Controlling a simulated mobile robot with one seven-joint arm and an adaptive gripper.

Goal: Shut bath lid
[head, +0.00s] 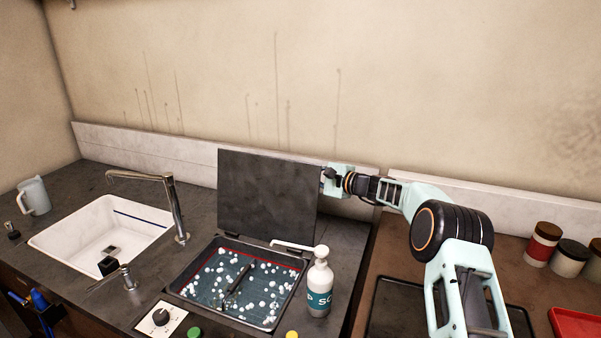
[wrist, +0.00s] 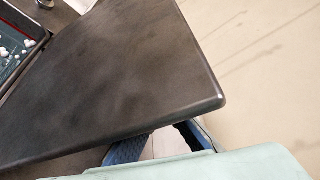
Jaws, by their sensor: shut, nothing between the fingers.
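The bath lid (head: 266,195) is a dark grey panel standing open, nearly upright, at the back of the bath (head: 181,285). The bath is a sunken basin of dark liquid with white foam and a dark item in it. My gripper (head: 326,181) is at the lid's right edge, near its upper part, and looks partly behind it. In the wrist view the lid (wrist: 110,80) fills much of the picture, with its rounded corner near the blue-grey fingers (wrist: 165,147), which it partly hides. My gripper is shut and empty. I cannot tell whether it touches the lid.
A soap pump bottle (head: 319,290) stands at the bath's right edge, its spout reaching left by the lid's base. A sink (head: 75,240) with a tall tap (head: 176,205) is to the left. A dial (head: 160,317) sits in front. The wall is close behind.

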